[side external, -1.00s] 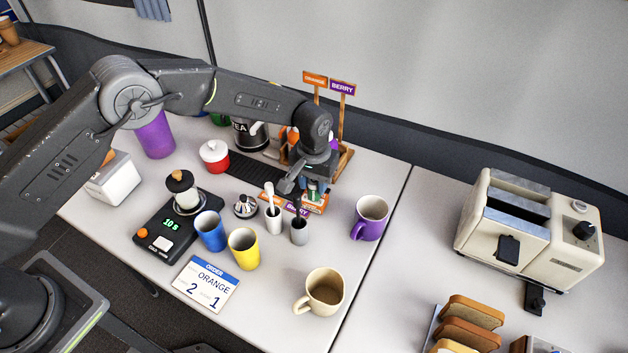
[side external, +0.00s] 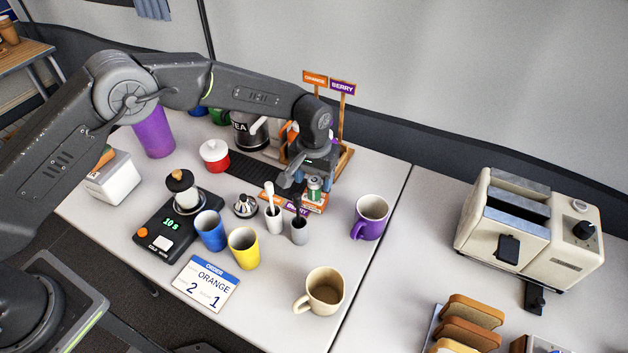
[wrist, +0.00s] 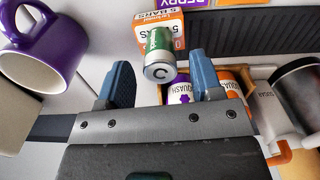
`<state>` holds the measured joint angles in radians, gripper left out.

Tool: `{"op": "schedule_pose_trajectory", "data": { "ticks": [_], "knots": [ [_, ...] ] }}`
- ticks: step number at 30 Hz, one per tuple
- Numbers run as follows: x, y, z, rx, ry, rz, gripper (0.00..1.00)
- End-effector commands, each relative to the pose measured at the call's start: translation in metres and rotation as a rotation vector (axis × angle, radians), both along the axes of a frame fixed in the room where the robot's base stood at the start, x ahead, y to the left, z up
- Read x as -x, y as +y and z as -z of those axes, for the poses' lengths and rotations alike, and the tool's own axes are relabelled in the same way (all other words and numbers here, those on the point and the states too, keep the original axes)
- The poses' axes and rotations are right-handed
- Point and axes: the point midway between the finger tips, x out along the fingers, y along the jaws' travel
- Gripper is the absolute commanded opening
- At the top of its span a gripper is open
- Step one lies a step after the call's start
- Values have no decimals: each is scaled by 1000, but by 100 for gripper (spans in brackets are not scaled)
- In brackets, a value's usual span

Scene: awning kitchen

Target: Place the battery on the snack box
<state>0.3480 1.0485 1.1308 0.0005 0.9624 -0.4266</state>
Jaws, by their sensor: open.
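The battery (side external: 314,190), green with silver ends, stands upright on the orange and white snack box (side external: 318,206). In the wrist view the battery (wrist: 157,52) shows its round end marked C, and the snack box (wrist: 145,30) with its BARS lettering lies beneath it. My gripper (side external: 313,181) is open, directly above the box. Its two blue fingers show in the wrist view (wrist: 160,62), one on each side of the battery, with clear gaps to both. Part of the battery's contact with the box is hidden.
A purple mug (side external: 370,217) stands to the right.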

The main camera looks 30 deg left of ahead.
Motion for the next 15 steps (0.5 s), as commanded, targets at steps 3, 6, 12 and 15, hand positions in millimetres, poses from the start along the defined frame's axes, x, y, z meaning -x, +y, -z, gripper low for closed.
{"op": "schedule_pose_trajectory", "data": {
  "ticks": [3,6,12,15],
  "knots": [
    [-1,0,-26,2,-5,0,60],
    [-1,0,-48,2,-5,0,60],
    [-1,0,-85,1,-2,0,60],
    [-1,0,-98,0,-2,0,60]
  ]
}}
